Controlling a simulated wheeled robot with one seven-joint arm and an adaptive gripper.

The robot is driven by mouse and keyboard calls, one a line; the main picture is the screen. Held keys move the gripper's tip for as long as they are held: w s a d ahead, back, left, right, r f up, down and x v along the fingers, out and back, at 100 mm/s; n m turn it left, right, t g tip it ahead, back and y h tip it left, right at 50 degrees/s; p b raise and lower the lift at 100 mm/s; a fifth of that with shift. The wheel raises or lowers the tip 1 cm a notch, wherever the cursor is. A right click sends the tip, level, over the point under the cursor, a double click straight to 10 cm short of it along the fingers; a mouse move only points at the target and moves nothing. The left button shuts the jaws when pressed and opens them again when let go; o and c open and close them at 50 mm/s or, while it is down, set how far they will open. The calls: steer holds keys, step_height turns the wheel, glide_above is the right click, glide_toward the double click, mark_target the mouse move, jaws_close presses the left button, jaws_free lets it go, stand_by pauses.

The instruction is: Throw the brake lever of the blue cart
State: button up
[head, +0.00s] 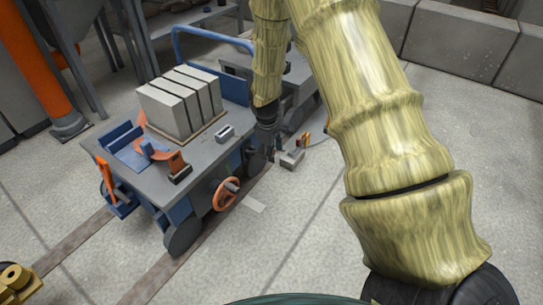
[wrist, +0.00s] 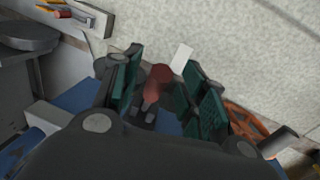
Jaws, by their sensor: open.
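The blue cart (head: 205,150) stands on rails in the head view, with a grey top. My gripper (head: 268,150) points down beside the cart's right side. In the wrist view my gripper (wrist: 160,95) is open, its two teal-padded fingers spread apart. A red-knobbed lever (wrist: 155,82), apparently the brake lever, shows between the fingers; I cannot tell if either finger touches it. The lever is not clearly visible in the head view, where my gripper covers that spot. The cart's blue side (wrist: 80,98) shows in the wrist view.
Grey blocks (head: 172,110) sit on the cart. An orange handwheel (head: 226,193) is on its near side, and an orange handle (head: 105,178) at its left end. A small box with yellow and red levers (head: 292,157) stands right of my gripper. The floor (head: 300,225) nearby is mostly clear.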

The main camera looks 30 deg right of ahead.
steer(key=shift+d+f, duration=0.1)
steer(key=shift+f, duration=0.6)
steer(key=shift+w, duration=0.1)
jaws_close()
